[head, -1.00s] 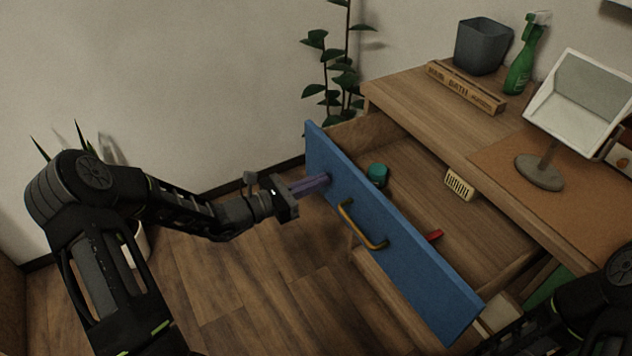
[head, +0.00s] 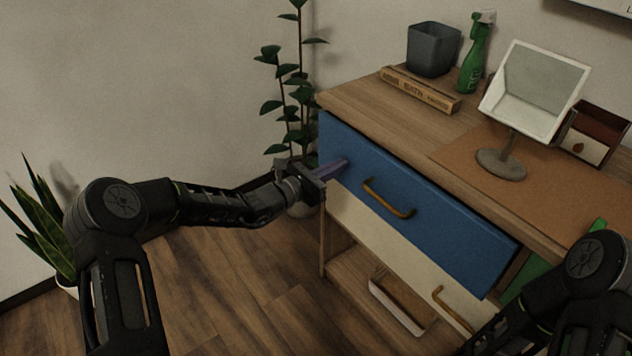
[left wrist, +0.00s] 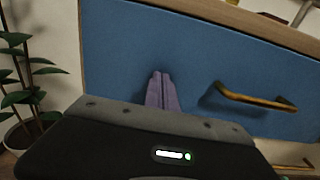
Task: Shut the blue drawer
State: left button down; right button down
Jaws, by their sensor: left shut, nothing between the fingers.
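The blue drawer (head: 440,228) sits at the top of a wooden desk, its front close under the desk top. Its interior is hidden in the head view. A brass handle (head: 388,200) is on its front; the handle also shows in the left wrist view (left wrist: 255,100). My left gripper (head: 345,163) is shut and empty, its purple fingertips at the left part of the blue front, left of the handle. In the left wrist view the fingers (left wrist: 161,90) point at the blue front and appear to touch it. My right gripper is out of view; only part of that arm shows.
A cream drawer (head: 400,246) is below the blue one. Plants stand left and behind. The floor in front is clear.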

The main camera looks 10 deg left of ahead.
pick_arm(q)
jog(key=x, duration=0.3)
jog(key=shift+w+d+b, duration=0.1)
jog(key=shift+w+b, duration=0.05)
jog(key=shift+b, duration=0.2)
jog(key=shift+r, duration=0.2)
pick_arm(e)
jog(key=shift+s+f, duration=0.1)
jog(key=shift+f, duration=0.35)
pick_arm(q)
jog(key=shift+r, duration=0.15)
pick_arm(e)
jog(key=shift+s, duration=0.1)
